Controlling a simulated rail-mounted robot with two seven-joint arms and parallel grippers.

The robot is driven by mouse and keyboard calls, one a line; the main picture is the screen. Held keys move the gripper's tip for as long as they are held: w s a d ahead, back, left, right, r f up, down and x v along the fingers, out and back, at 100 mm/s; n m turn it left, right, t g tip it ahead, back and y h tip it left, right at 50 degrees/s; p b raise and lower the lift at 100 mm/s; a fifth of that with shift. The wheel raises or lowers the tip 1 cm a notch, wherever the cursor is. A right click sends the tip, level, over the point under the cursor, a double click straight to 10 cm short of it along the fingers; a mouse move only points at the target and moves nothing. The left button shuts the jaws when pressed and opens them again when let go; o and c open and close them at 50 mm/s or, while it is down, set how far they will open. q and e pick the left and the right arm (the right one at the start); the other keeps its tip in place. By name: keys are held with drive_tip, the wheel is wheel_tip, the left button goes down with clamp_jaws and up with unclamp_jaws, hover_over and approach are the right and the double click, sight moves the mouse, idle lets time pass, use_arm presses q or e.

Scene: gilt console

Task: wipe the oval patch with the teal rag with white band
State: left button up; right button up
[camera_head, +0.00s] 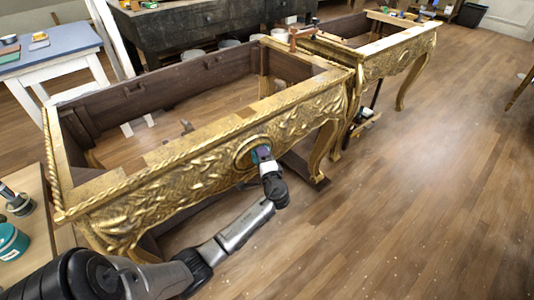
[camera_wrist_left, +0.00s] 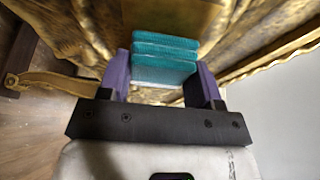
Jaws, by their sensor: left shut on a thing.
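The gilt console (camera_head: 200,160) stands in the middle of the head view, its carved front facing me. The oval patch (camera_head: 241,152) is on that front, partly hidden behind my left gripper (camera_head: 262,154). In the left wrist view my left gripper (camera_wrist_left: 163,85) is shut on the teal rag (camera_wrist_left: 165,62), which is folded in layers between its purple fingers. The rag lies close against the gold surface; I cannot tell whether it touches. Its white band does not show clearly. My right gripper is not in view.
A second gilt frame (camera_head: 385,62) joins the console at the back right. A wooden side table (camera_head: 32,240) with a teal jar (camera_head: 12,242) stands at the left. A blue-topped table (camera_head: 50,48) is at the back left. The floor (camera_head: 430,190) at the right is clear.

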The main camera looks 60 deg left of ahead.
use_arm(q)
drive_tip(key=shift+s+d+r+p, duration=0.15)
drive_tip(key=shift+s+p, duration=0.8)
drive_tip(key=shift+s, duration=0.7)
drive_tip(key=shift+s+d+p, duration=0.15)
drive_tip(key=shift+s+p, duration=0.35)
drive_tip(key=shift+s, duration=0.7)
drive_tip(key=shift+w+d, duration=0.15)
drive_tip(key=shift+d, duration=0.65)
approach(253, 158)
drive_tip(key=shift+w+a, duration=0.2)
drive_tip(key=shift+a, duration=0.3)
drive_tip(key=shift+d+p, duration=0.1)
drive_tip(key=shift+p, duration=0.2)
